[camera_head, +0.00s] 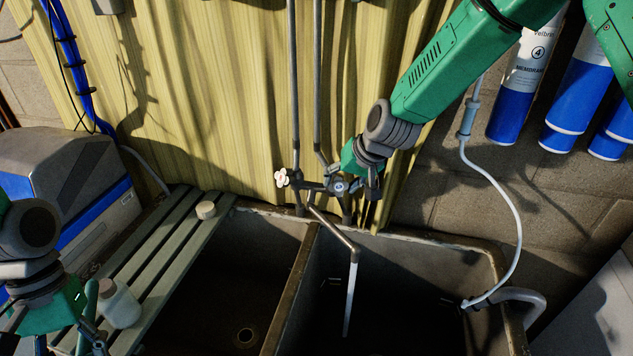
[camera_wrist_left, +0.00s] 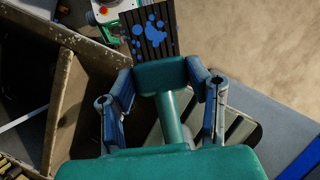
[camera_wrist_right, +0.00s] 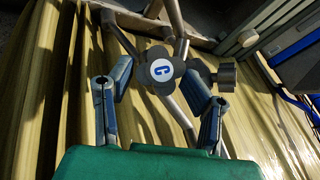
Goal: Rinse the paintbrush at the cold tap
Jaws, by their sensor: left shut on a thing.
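The paintbrush (camera_wrist_left: 160,76) has a teal handle and dark bristles spotted with blue. My left gripper (camera_wrist_left: 168,100) is shut on its handle, over the slatted drainboard in the head view (camera_head: 88,335). The metal spout (camera_head: 335,230) points over the right basin. A pale straight column (camera_head: 350,300) hangs below it; I cannot tell whether it is water or tube.
The double sink's divider (camera_head: 292,290) separates two dark basins. A white bottle (camera_head: 120,303) and a small pale round thing (camera_head: 206,210) stand on the drainboard (camera_head: 165,270). Another tap with a pale handle (camera_head: 281,178) is left of the cold tap. A white hose (camera_head: 515,215) hangs at right.

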